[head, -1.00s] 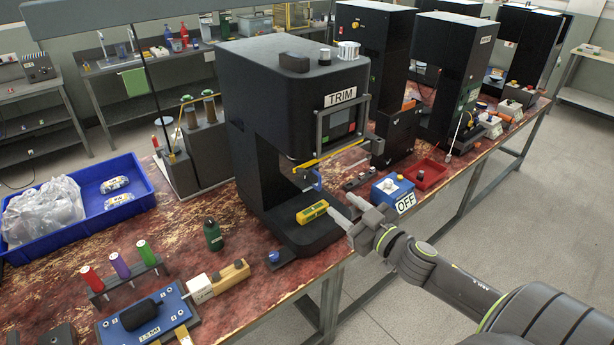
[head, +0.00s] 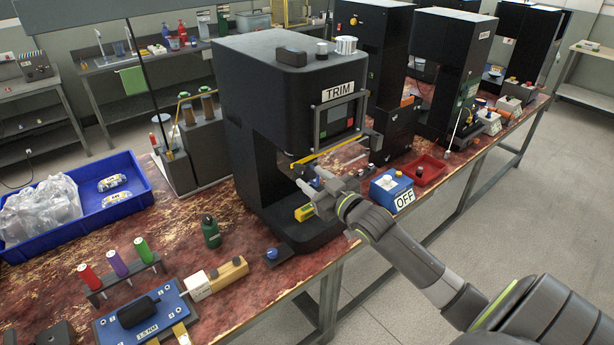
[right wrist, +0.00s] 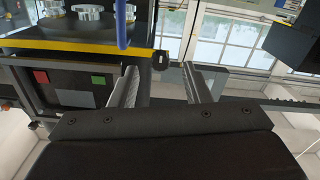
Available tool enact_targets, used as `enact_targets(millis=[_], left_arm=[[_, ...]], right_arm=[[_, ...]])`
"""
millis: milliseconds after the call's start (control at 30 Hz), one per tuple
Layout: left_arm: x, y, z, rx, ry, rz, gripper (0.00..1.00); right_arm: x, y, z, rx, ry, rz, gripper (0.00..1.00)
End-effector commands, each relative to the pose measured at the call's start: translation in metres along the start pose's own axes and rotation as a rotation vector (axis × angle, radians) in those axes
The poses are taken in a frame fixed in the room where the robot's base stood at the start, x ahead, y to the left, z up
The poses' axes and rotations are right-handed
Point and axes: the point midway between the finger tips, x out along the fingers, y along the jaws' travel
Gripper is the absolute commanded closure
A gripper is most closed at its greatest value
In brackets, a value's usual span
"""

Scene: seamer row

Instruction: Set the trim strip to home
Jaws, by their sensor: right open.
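The black machine labelled TRIM (head: 338,92) stands on the red worn bench. A yellow strip (head: 320,155) runs below its screen panel (head: 337,120); I cannot tell for certain that this is the trim strip. In the right wrist view the yellow strip (right wrist: 75,47) ends in a dark knob near the line between my fingers. My right gripper (head: 312,178) is open and empty in front of the machine's opening, just below the strip. Its two fingers (right wrist: 160,75) are apart in the wrist view. My left gripper is not visible.
A yellow device (head: 304,213) lies on the machine's base, partly behind my gripper. A blue bin (head: 90,228), a green bottle (head: 211,232) and coloured screwdrivers are to the left.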

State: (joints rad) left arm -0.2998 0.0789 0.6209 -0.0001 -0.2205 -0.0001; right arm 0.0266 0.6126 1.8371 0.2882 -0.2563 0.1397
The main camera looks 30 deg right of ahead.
Motion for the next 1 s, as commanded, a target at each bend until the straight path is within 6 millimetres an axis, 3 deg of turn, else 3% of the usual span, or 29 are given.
enact_targets(millis=[233,600,900,1000], left_arm=[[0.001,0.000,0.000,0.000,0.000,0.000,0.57],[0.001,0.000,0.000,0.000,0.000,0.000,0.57],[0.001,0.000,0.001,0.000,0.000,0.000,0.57],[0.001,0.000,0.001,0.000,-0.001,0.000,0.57]], right_arm=[[0.025,0.000,0.000,0.001,0.000,0.001,0.57],[0.029,0.000,0.000,0.000,0.000,0.000,0.58],[0.029,0.000,0.000,-0.001,0.000,0.000,0.97],[0.029,0.000,0.000,-0.001,0.000,0.000,1.00]])
